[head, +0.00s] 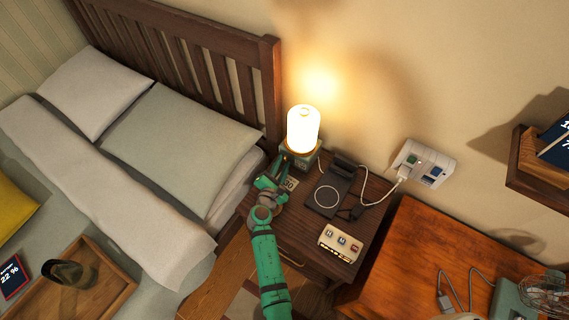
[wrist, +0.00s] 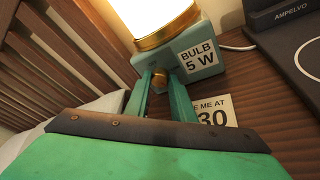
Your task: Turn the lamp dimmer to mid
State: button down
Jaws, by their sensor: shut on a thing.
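The lamp (head: 303,129) stands lit on the nightstand beside the bed, with a glowing white shade on a green base. In the wrist view its base (wrist: 195,55) has a label reading "BULB 5 W". The brass dimmer knob (wrist: 159,80) is on the front of the base. My gripper (wrist: 166,88) has its two green fingers on either side of the knob and is shut on it. In the head view my gripper (head: 279,168) reaches the lamp base from the front, and the knob is hidden there. The knob's setting cannot be read.
A card (wrist: 213,110) ending in "30" lies just right of the fingers, partly hidden. A black charging stand (head: 329,190) and a small box with buttons (head: 340,243) share the nightstand (head: 291,230). The wooden headboard (head: 200,62) rises close on the left.

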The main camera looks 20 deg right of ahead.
jog(key=shift+d, duration=0.1)
jog(key=c, duration=1.6)
grip_release()
jog(key=shift+o, duration=0.4)
jog(key=shift+s, duration=0.1)
jog(key=v, duration=1)
jog(key=shift+s+a+r, duration=0.1)
jog(key=shift+s+a, duration=0.15)
jog(key=shift+a, duration=0.05)
